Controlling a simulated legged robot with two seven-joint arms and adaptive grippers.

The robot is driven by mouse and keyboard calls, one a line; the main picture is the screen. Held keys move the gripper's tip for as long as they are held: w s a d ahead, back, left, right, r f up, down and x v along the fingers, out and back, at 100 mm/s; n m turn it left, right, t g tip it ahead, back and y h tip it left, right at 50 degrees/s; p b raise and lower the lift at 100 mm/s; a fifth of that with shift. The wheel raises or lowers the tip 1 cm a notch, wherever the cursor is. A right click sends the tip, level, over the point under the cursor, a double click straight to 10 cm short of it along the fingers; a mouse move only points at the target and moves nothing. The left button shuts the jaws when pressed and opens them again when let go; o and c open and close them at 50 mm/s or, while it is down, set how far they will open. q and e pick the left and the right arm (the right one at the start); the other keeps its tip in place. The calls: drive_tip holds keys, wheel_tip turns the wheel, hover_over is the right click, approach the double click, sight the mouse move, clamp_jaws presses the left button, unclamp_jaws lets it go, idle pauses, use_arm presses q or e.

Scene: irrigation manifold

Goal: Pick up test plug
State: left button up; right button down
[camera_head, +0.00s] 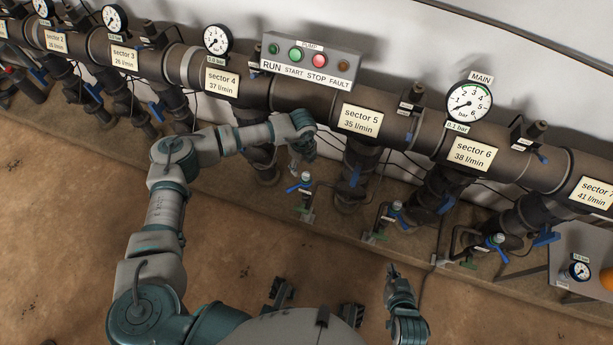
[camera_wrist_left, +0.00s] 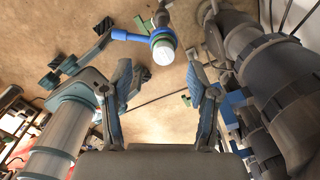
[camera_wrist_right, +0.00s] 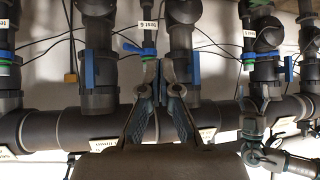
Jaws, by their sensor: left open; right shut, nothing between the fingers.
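No part is clearly marked as the test plug. A small upright fitting with a pale round top and green ring (camera_wrist_left: 163,52) lies ahead of my left gripper in the left wrist view, with a blue lever beside it. In the head view a small blue-handled tap (camera_head: 305,178) stands just below that gripper, under the sector 5 pipe. My left gripper (camera_head: 299,160) is open; its fingers (camera_wrist_left: 160,78) are apart with nothing between them. My right gripper (camera_head: 392,272) is shut and empty, low and right of centre; its closed tips show in the right wrist view (camera_wrist_right: 162,72).
The manifold pipe (camera_head: 290,95) runs along the wall with gauges and sector labels. Similar small taps (camera_head: 396,208) (camera_head: 495,242) stand to the right. A grey table (camera_head: 570,240) at the far right holds a gauge (camera_head: 578,271) and an orange object (camera_head: 607,279).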

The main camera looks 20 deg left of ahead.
sight(306, 175)
use_arm(q)
drive_tip(key=shift+d+f, duration=0.25)
drive_tip(key=shift+f, duration=0.3)
drive_tip(key=f, duration=0.1)
drive_tip(key=f+b, duration=0.1)
drive_tip(key=f, duration=0.1)
drive_tip(key=f+b, duration=0.1)
drive_tip(key=shift+d+f, duration=0.3)
drive_tip(key=shift+d, duration=0.1)
drive_tip(key=shift+a+f, duration=0.1)
drive_tip(key=shift+c, duration=0.8)
drive_tip(key=c, duration=0.8)
use_arm(e)
drive_tip(key=w+a+r+t+y, duration=0.1)
drive_tip(key=w+r+t, duration=0.3)
drive_tip(key=shift+w+a, duration=0.3)
drive_tip(key=shift+a, duration=0.1)
